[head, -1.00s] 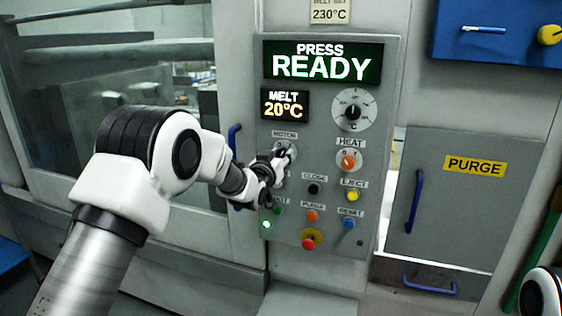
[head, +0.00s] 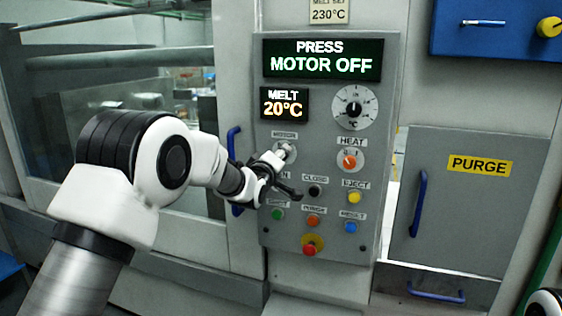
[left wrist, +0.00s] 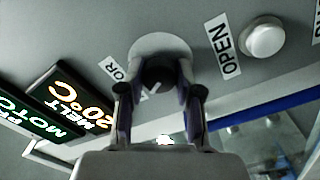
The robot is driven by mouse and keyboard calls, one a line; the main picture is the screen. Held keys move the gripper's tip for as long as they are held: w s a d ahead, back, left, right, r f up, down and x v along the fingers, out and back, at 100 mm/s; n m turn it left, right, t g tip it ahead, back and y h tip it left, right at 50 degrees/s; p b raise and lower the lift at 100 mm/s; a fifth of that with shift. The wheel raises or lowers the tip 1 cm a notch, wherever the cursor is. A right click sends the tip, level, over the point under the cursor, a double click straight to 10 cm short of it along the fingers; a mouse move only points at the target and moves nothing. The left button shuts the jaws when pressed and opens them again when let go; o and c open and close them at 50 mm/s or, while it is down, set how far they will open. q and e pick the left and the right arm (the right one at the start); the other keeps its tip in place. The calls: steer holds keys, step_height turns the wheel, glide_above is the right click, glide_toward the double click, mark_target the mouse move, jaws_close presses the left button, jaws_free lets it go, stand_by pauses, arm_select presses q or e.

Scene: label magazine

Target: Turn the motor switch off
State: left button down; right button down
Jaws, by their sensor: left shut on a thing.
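The motor switch (head: 287,150) is a rotary knob on a pale round plate under the "MOTOR" label, at the upper left of the grey control panel (head: 383,215). My left gripper (head: 283,165) is shut on this knob. In the left wrist view, its two fingers stand on either side of the dark knob (left wrist: 158,74), and the gripper (left wrist: 160,92) hides part of it. The press display (head: 323,60) reads "PRESS MOTOR OFF". My right gripper is not in view.
The heat knob (head: 350,160) and a temperature dial (head: 354,107) are to the right. Several push buttons, among them a red one (head: 309,249), sit below. A blue door handle (head: 234,165) is close to my left wrist. A purge door (head: 462,205) stands at right.

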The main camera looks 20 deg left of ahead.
arm_select(q)
steer(key=shift+r+n, duration=0.1)
steer(key=shift+n, duration=0.5)
steer(key=c, duration=0.8)
jaws_free()
steer(key=shift+a, duration=0.1)
steer(key=shift+o, duration=0.2)
steer(key=s, duration=1.2)
steer(key=shift+a+f, duration=0.2)
steer(key=shift+a, duration=0.1)
